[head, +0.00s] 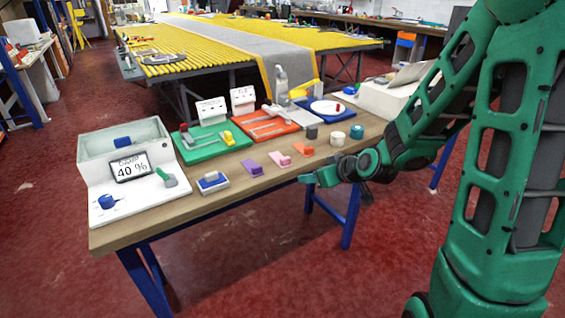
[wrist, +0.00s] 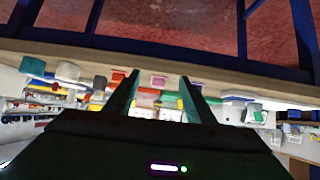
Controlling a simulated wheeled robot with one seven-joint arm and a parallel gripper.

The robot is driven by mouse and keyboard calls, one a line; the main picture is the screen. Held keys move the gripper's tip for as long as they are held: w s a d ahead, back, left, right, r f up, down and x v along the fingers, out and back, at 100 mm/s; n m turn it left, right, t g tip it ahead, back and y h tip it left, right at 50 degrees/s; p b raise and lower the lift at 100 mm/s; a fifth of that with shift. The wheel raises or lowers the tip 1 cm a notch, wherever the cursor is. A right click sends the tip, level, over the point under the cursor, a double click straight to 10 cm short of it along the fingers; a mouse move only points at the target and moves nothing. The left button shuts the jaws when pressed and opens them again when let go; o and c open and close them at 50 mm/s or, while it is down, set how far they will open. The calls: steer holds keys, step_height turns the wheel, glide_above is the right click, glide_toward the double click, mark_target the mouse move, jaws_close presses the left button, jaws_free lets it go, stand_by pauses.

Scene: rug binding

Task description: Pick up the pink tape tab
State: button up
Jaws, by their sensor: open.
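The pink tape tab (head: 279,159) lies on the wooden table near its front edge, between a purple tab (head: 252,167) and an orange tab (head: 303,149). My gripper (head: 307,179) is in front of the table's front edge, apart from the pink tab and to its lower right in the head view. In the wrist view, my gripper (wrist: 160,84) is open and empty. That view is upside down, and the pink tab (wrist: 158,80) shows between the two fingers, beyond them. The orange tab (wrist: 117,77) shows at the left finger, the purple tab (wrist: 204,89) at the right finger.
Behind the tabs are a green tray (head: 205,152), a red tray (head: 258,134) and a blue tray (head: 345,116). Small round pots (head: 337,138) stand right of the tabs. A blue-topped block (head: 212,183) and a white station (head: 133,195) stand left. Floor before the table is clear.

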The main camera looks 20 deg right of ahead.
mark_target(287, 159)
steer(key=w+a+f+t, duration=0.1)
steer(key=w, duration=0.3)
steer(key=w+a+f+t, duration=0.1)
steer(key=w+a, duration=0.1)
steer(key=w, duration=0.3)
steer(key=w+a+f, duration=0.1)
steer(key=w, duration=0.4)
steer(key=shift+a+t, duration=0.35)
steer(key=shift+t, duration=0.05)
steer(key=shift+c, duration=0.3)
steer(key=c, duration=1.1)
